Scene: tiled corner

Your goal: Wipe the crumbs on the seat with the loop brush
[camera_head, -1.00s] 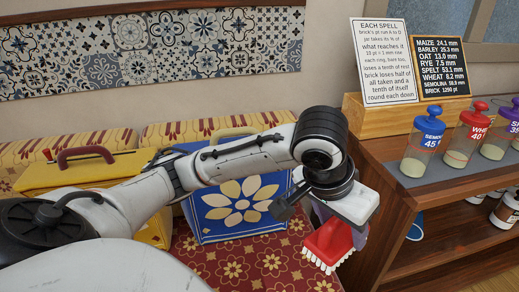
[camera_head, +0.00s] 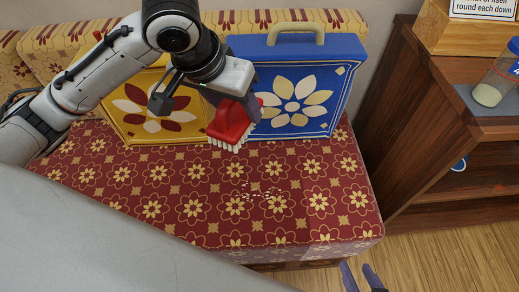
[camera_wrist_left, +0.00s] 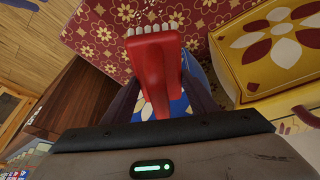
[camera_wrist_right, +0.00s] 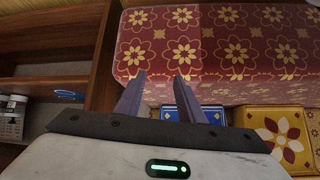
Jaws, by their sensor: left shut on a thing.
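The loop brush (camera_head: 231,122) is red with a row of white bristles pointing down. My left gripper (camera_head: 246,104) is shut on it and holds it above the back of the seat, in front of the cases. The brush also shows between the fingers in the left wrist view (camera_wrist_left: 154,70). Pale crumbs (camera_head: 262,193) lie in a small patch on the seat (camera_head: 130,205), which has red patterned cloth. The crumbs are nearer the front edge than the brush. My right gripper (camera_head: 362,280) is open and empty, low in front of the seat; its parted fingers show in the right wrist view (camera_wrist_right: 160,80).
A blue case (camera_head: 335,85) and a yellow case (camera_head: 122,95) stand along the back of the seat, close to the brush. A wooden shelf unit (camera_head: 400,140) with a jar (camera_head: 488,92) stands to the right. The seat's front and left are clear.

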